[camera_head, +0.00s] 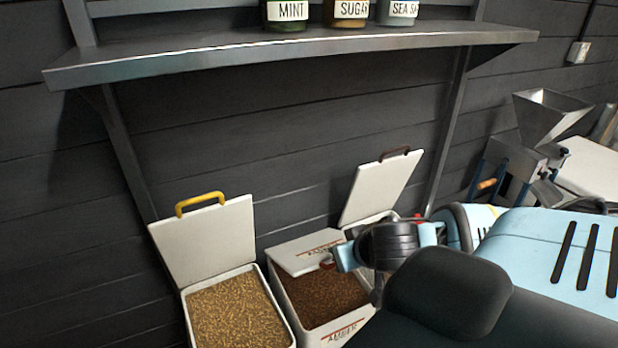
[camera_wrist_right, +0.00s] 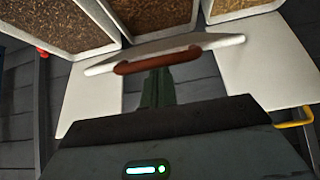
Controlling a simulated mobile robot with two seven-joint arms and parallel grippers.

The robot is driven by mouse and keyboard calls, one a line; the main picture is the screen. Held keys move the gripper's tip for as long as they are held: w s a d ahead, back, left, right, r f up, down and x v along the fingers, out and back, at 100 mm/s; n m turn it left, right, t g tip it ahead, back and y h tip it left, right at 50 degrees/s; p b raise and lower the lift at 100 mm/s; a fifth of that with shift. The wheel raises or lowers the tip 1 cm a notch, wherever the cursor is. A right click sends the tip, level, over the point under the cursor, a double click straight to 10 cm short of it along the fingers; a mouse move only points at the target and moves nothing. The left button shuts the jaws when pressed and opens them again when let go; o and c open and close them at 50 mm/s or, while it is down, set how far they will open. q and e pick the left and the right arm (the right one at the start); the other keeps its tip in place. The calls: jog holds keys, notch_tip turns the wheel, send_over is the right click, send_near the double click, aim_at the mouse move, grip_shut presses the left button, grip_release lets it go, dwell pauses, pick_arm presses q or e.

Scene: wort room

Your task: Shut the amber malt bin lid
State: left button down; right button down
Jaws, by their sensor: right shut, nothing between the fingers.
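The amber malt bin (camera_head: 345,331) is a white box of brown grain with an AMBER label on its front. Its white lid (camera_head: 308,252) is tilted partway over the bin's back part, and much of the grain still shows. In the right wrist view the lid (camera_wrist_right: 215,40) appears nearly edge-on, with a red-brown handle (camera_wrist_right: 170,55). My right gripper (camera_wrist_right: 156,87) is shut and empty, with its fingertips close to that handle; I cannot tell whether they touch. In the head view my right gripper (camera_head: 342,259) is at the lid's right side, partly hidden. My left gripper is not in view.
A bin of pale grain (camera_head: 238,314) with a raised yellow-handled lid (camera_head: 205,240) stands at left. Another raised lid (camera_head: 381,188), dark-handled, stands at right behind my arm. A shelf (camera_head: 290,47) with jars hangs above. A metal mill (camera_head: 530,150) stands far right.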

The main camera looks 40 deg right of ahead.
jog(key=shift+s+a+f, duration=0.15)
jog(key=shift+s+f, duration=0.25)
jog(key=shift+f, duration=0.15)
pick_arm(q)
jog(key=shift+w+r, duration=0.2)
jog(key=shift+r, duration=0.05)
pick_arm(e)
jog(key=shift+f, duration=0.1)
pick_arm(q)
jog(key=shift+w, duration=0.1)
pick_arm(e)
jog(key=f, duration=0.1)
jog(key=s+f, duration=0.1)
jog(key=f, duration=0.1)
jog(key=s+f, duration=0.1)
jog(key=shift+s+a+f, duration=0.2)
jog(key=shift+a+f, duration=0.15)
